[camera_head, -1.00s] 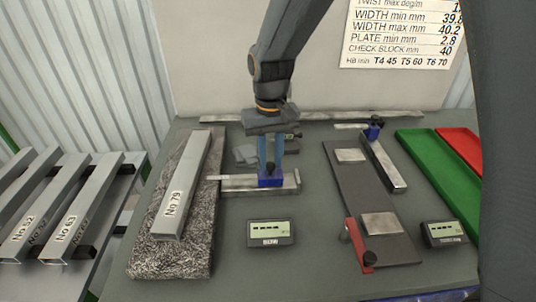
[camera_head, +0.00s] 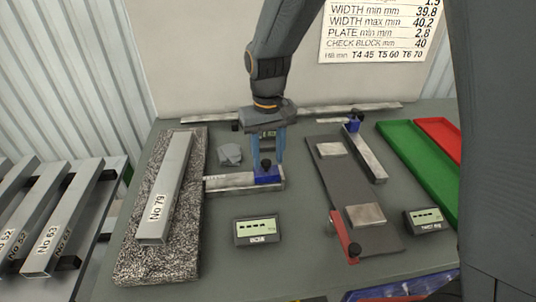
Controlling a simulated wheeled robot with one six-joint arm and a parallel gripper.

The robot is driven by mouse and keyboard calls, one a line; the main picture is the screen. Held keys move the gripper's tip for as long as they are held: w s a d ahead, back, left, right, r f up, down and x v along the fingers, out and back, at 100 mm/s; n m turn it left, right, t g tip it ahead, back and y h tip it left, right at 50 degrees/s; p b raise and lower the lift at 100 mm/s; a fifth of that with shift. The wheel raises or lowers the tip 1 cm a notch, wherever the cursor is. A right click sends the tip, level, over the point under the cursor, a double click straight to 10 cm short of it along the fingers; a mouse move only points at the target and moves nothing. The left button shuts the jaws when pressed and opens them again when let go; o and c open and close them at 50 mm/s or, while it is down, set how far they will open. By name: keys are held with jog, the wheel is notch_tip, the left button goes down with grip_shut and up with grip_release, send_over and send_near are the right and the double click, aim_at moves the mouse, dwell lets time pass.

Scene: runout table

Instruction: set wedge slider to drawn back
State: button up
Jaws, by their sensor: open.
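A blue slider block (camera_head: 267,176) with a black knob sits at the right end of a short metal rail (camera_head: 232,189); I take it to be the wedge slider. A thin pale strip (camera_head: 230,178) runs left from it along the rail. Its left tip looks apart from the grey square tube marked No 79 (camera_head: 166,190). My gripper (camera_head: 267,160) points down with its blue fingers spread, one on each side of the knob, and holds nothing. Whether a finger touches the knob or block cannot be told.
The tube lies on a speckled slab (camera_head: 195,225). A digital readout (camera_head: 256,232) stands in front of the rail. Right are a dark plate fixture (camera_head: 340,185), a second blue slider (camera_head: 354,122) on its own rail, another readout (camera_head: 424,221), and green (camera_head: 415,150) and red (camera_head: 440,138) trays.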

aim_at(268, 161)
jog(key=shift+r+b, duration=1)
jog(key=shift+r, duration=2.9)
jog(key=s+d+f+m, duration=0.1)
jog(key=s+d+f, duration=0.2)
jog(key=d, duration=0.3)
jog(key=s+d+f+m+t+b, duration=0.1)
jog(key=s+d+f, duration=0.2)
jog(key=d, duration=0.4)
jog(key=s+d+f+m, duration=0.2)
jog(key=s+d+f, duration=0.1)
jog(key=s+d, duration=0.2)
jog(key=shift+s+d+f, duration=0.2)
jog(key=shift+d+f, duration=0.15)
jog(key=shift+d, duration=0.35)
